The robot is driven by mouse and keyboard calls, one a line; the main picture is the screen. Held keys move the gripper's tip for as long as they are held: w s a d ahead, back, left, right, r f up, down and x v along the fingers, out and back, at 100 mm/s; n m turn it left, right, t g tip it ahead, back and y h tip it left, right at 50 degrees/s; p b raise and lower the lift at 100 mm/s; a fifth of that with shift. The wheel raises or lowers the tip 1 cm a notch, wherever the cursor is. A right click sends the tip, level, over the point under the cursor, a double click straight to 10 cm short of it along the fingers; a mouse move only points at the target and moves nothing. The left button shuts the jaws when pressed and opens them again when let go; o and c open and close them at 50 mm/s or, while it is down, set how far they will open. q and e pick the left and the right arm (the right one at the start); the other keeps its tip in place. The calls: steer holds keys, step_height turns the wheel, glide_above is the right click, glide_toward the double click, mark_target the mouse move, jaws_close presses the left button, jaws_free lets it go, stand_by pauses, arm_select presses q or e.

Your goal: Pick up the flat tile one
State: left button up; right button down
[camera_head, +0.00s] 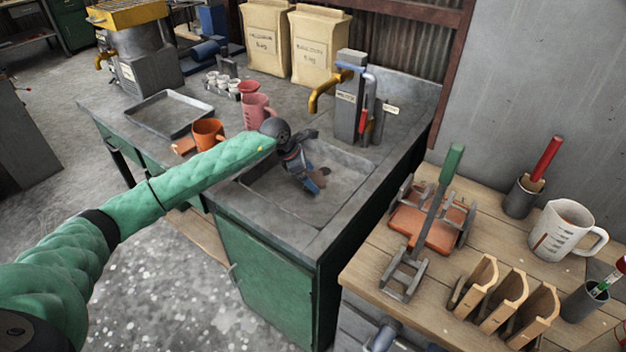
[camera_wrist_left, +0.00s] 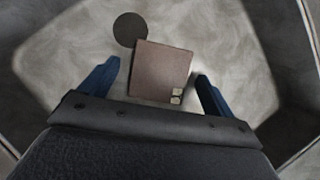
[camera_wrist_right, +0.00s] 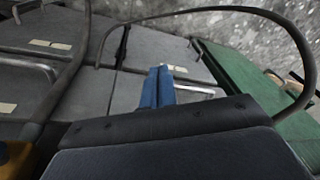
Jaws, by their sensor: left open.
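A flat brown square tile (camera_wrist_left: 161,66) lies in the grey sink basin, with two small pale squares near one corner. In the head view a brownish patch of it (camera_head: 322,179) shows beside the fingertips. My left gripper (camera_head: 311,184) reaches down into the basin over the tile. In the left wrist view its blue fingers (camera_wrist_left: 157,76) are spread apart, one on either side of the tile's near part, with nothing clamped. Whether they touch the tile is unclear.
The sink basin (camera_head: 345,180) has a dark round drain (camera_wrist_left: 130,29). A brass tap (camera_head: 325,92) stands behind it. An orange mug (camera_head: 208,134), a pink jug (camera_head: 257,112) and a metal tray (camera_head: 168,113) stand left. A wooden table (camera_head: 440,290) with racks stands right.

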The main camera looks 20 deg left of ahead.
arm_select(q)
steer(key=shift+c, duration=0.4)
steer(key=c, duration=1.2)
steer(key=shift+o, duration=0.2)
